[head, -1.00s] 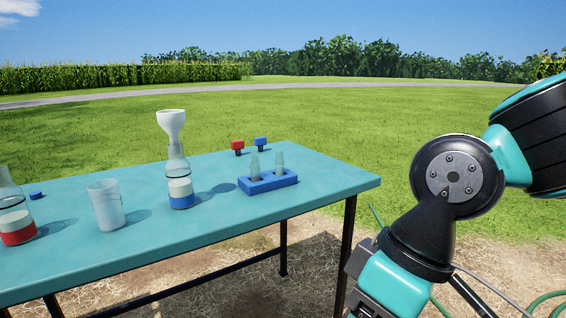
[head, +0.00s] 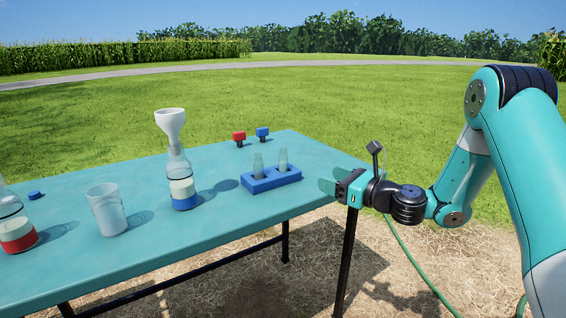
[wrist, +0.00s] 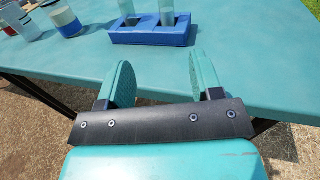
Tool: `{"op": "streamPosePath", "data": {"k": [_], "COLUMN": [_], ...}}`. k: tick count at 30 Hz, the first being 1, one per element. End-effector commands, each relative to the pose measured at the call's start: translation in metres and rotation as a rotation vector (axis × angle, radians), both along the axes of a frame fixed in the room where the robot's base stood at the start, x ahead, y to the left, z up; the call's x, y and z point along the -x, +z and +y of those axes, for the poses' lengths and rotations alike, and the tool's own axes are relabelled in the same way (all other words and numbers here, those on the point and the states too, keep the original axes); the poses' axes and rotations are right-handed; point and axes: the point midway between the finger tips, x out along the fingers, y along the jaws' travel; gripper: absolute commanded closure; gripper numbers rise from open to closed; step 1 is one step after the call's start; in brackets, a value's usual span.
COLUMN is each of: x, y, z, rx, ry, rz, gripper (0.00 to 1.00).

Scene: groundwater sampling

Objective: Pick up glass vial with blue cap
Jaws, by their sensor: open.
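Two clear glass vials stand upright in a blue rack (head: 262,187): the left vial (head: 258,165) and the right vial (head: 283,159). I see no blue cap on either. Behind the rack, a blue block-like piece with a dark stem (head: 262,133) stands on the table. My gripper (head: 327,187) is open and empty at the table's right edge, to the right of the rack and apart from it. In the wrist view its two teal fingers (wrist: 160,80) are spread, with the rack (wrist: 150,37) beyond them; the vial tops are cut off there.
On the teal table (head: 110,255), a bottle with a blue band (head: 182,190) holds a white funnel (head: 171,123). A translucent beaker (head: 107,210), red-banded bottle (head: 17,235), small blue disc (head: 35,195) and red piece (head: 238,137) also stand there. The table's front right is clear.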

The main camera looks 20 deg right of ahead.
Motion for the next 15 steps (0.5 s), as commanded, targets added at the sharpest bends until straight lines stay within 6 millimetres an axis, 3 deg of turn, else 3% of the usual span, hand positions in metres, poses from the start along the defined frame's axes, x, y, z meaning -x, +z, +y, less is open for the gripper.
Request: {"op": "streamPosePath", "data": {"k": [3, 9, 15], "x": [-0.007, -0.023, -0.057], "y": [0.003, 0.006, -0.001], "z": [-0.004, 0.009, 0.032], "rx": [-0.042, -0.042, -0.035], "ry": [-0.023, -0.019, -0.015], "rz": [0.016, 0.017, 0.010], "gripper": [0.40, 0.40, 0.40]}}
